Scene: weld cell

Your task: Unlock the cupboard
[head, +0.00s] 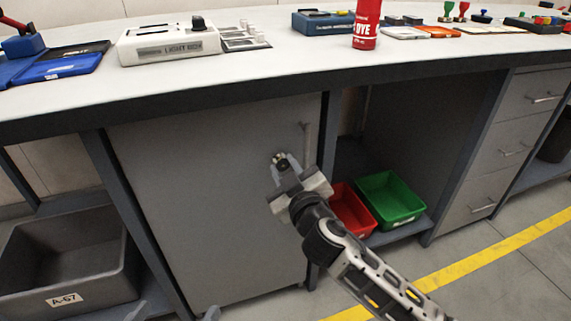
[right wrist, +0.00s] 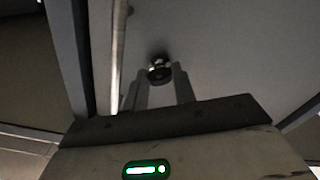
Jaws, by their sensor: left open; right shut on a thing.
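The grey cupboard door (head: 205,210) is closed under the bench, with an upright bar handle (head: 307,143) near its right edge. A small round dark and metal lock piece (head: 280,159) sits on the door, left of the handle. My right gripper (head: 283,165) is at the door with its fingers shut on this piece. The right wrist view also shows the lock piece (right wrist: 160,71) between the fingertips; I cannot tell whether it is a key or a knob. My left gripper (head: 173,314) is open and empty at the bottom edge, only its fingertips showing.
A red bin (head: 350,212) and a green bin (head: 391,198) stand on the open shelf right of the cupboard. A grey bin (head: 70,265) is at the left. The benchtop holds a red DYE can (head: 366,25) and a white instrument (head: 168,44). Drawers are at the right.

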